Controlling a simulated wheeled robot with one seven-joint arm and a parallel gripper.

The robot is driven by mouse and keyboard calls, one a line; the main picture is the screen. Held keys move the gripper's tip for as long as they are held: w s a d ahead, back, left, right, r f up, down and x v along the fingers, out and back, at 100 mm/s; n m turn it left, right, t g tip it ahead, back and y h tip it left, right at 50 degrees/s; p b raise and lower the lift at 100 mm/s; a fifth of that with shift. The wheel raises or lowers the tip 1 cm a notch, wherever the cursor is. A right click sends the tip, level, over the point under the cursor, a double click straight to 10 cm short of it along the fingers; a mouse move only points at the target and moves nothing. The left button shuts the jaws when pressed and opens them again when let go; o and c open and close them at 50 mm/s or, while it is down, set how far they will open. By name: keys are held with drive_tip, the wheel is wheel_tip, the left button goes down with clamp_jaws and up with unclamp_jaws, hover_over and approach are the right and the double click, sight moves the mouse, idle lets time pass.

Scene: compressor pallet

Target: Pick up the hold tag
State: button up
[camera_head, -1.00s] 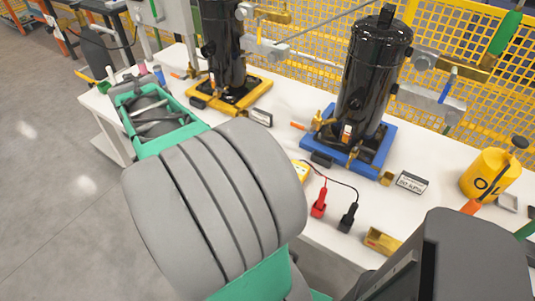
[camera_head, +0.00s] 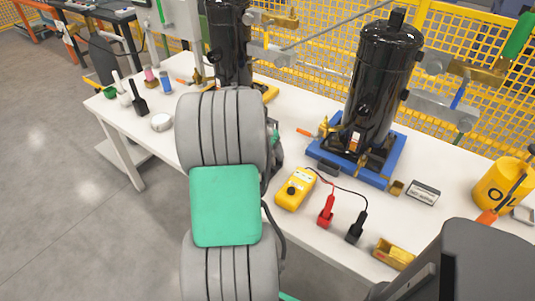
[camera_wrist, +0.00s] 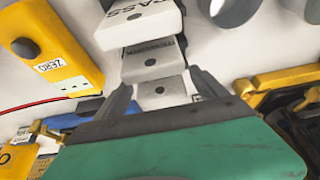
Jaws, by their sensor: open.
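In the wrist view, a row of white tags with dark holes lies ahead of my gripper (camera_wrist: 160,84). The farthest tag (camera_wrist: 140,22) shows letters like "PASS". The middle tag (camera_wrist: 152,62) has small print that I cannot read. The nearest tag (camera_wrist: 163,92) lies between my fingers, partly covered by my gripper. I cannot tell which one is the hold tag. My fingers are apart, one on each side of the nearest tag, and I see no grip on it. In the head view my arm hides the gripper and the tags.
A yellow meter (camera_head: 296,189) with red (camera_head: 326,212) and black (camera_head: 356,228) clips lies right of my arm. A black compressor (camera_head: 377,85) stands on a blue pallet (camera_head: 392,165). Another compressor (camera_head: 229,45) stands behind my arm. A yellow oil can (camera_head: 500,185) stands at right.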

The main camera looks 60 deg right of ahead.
drive_tip(key=shift+c, duration=0.3)
drive_tip(key=c, duration=1.4)
